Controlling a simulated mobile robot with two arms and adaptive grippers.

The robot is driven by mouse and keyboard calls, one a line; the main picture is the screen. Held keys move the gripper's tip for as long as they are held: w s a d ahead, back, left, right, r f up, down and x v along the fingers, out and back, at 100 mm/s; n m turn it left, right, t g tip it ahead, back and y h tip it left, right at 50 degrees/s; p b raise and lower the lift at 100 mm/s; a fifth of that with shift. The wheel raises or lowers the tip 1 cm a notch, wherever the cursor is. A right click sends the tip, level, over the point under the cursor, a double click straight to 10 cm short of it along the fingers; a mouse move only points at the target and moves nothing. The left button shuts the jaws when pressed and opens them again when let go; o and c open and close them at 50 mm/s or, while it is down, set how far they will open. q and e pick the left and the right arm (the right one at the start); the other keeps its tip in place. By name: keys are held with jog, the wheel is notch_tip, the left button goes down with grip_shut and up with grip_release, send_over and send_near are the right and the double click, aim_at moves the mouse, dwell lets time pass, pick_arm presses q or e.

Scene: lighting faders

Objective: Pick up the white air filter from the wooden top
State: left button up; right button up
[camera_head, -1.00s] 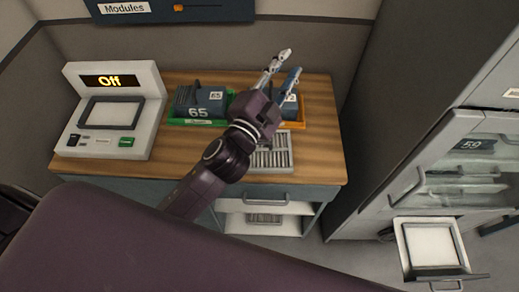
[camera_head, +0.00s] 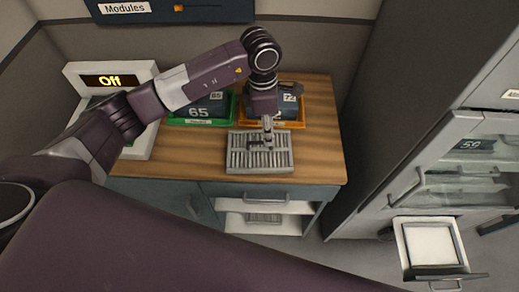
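The white air filter (camera_head: 240,161), a pale slatted grille, lies flat near the front edge of the wooden top (camera_head: 318,150). My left gripper (camera_head: 264,144) points down over the filter's middle, at or just above its surface. Its fingers show nearly edge-on, so I cannot tell whether they are open or shut, or whether they touch the filter. My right gripper is not in view.
A module marked 65 (camera_head: 200,112) sits in a green tray, beside a module marked 72 (camera_head: 290,107) in an orange tray, just behind the filter. A cabinet with an open drawer (camera_head: 407,243) is right.

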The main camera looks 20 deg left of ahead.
aim_at(260, 143)
pick_arm(q)
jog(key=shift+w+a+r+y, duration=0.1)
jog(key=shift+w+a+y, duration=0.1)
jog(key=shift+a, duration=0.4)
jog(key=shift+w+a+y, duration=0.1)
jog(key=shift+a+y, duration=0.1)
jog(key=shift+a, duration=0.35)
jog(key=shift+a+f, duration=0.2)
jog(key=shift+a, duration=0.05)
jog(key=f+p, duration=0.1)
jog(key=f, duration=0.1)
jog(key=f+p, duration=0.1)
jog(key=f, duration=0.1)
jog(key=f+p, duration=0.1)
jog(key=f, duration=0.1)
jog(key=shift+s+d+f+p, duration=0.1)
jog(key=shift+s+p, duration=0.2)
jog(key=shift+f, duration=0.45)
jog(key=shift+w, duration=0.1)
grip_shut()
